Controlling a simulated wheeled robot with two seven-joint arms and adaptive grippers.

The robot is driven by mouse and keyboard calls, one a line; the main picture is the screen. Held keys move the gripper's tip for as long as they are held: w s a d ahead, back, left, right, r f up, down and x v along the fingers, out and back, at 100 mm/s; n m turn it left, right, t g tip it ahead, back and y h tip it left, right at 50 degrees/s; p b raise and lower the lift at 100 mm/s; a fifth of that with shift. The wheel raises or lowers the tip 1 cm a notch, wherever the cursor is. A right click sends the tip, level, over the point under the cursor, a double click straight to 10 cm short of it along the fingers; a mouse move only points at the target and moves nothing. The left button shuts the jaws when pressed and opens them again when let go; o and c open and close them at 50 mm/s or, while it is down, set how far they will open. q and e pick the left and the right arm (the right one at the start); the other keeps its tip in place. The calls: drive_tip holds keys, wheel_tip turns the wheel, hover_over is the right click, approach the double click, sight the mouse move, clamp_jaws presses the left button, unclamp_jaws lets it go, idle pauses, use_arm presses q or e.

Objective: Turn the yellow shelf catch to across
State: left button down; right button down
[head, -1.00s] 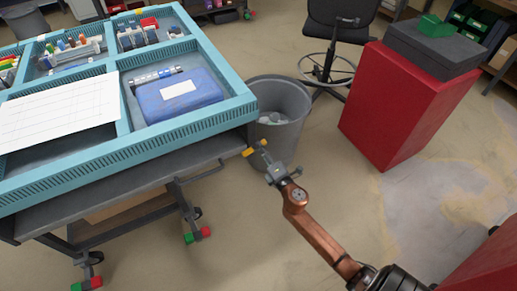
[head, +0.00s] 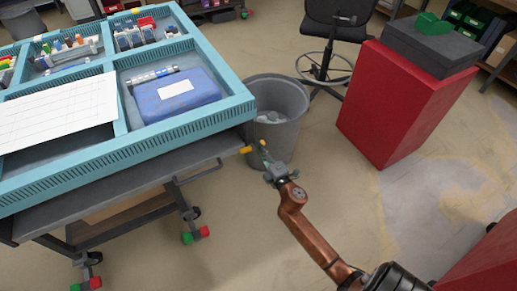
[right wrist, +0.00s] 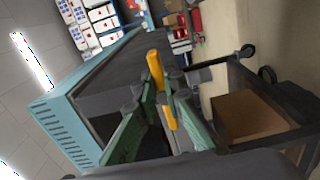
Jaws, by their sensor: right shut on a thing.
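The yellow shelf catch (head: 246,150) is at the near right corner of the cart, at the end of the grey shelf under the blue tray top. My right gripper (head: 262,152) comes in from the lower right and is shut on it. In the right wrist view the catch (right wrist: 155,70) is a yellow bar between the two green fingers of my gripper (right wrist: 157,103), sticking out on both sides of the fingertips. The fingers hide its middle. I cannot tell its exact angle to the shelf. My left gripper is not in view.
A grey bin (head: 277,115) stands just behind my right gripper. The cart's blue tray top (head: 150,137) holds a blue case (head: 176,94). A red cabinet (head: 400,105) stands at the right.

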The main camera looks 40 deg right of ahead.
drive_tip(key=c, duration=2)
unclamp_jaws()
drive_tip(key=v, duration=1.2)
drive_tip(key=shift+a, duration=0.1)
